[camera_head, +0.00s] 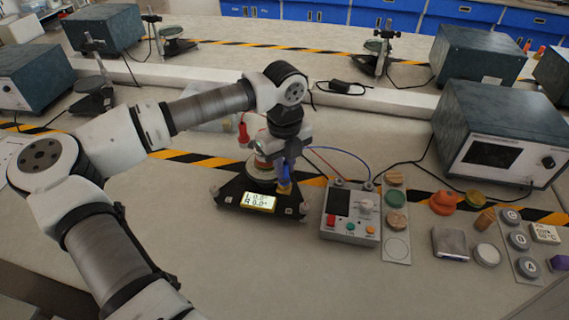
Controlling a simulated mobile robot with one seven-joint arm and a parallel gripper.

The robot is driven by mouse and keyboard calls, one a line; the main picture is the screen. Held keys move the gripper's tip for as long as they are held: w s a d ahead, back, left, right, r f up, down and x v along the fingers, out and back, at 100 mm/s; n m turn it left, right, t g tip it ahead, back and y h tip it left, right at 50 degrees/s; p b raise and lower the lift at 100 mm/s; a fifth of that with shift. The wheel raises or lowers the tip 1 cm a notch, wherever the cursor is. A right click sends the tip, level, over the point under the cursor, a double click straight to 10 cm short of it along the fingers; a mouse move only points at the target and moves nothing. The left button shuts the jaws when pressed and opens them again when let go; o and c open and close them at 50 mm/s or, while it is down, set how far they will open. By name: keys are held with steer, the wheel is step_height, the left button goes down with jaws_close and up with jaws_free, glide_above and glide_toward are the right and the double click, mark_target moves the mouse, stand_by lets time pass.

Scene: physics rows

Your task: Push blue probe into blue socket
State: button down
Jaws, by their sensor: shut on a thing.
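My gripper (285,172) points down over the black levelling stand, shut on the blue probe (296,150). The probe shows only in part between the jaws, and a blue wire runs from it to the grey control box (367,228). The stand (234,190) has a lit display (260,201) at its front. A blue part (284,187) with yellow below my gripper may be the blue socket; I cannot tell whether the probe tip touches it. A red probe (243,133) stands upright at the stand's left rear.
A large grey instrument (497,130) stands at right. Coloured discs, an orange lumpy piece (444,203), a metal block (450,244) and a lettered plate (518,243) lie right of the control box.

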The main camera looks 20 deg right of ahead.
steer(key=shift+f+b, duration=0.65)
stand_by(0.4)
steer(key=c, duration=1.3)
jaws_free()
steer(key=shift+o, duration=0.5)
steer(key=shift+o, duration=0.7)
steer(key=shift+r, duration=0.1)
steer(key=shift+r+p, duration=1.5)
steer(key=shift+r, duration=2.25)
steer(key=shift+f, duration=0.1)
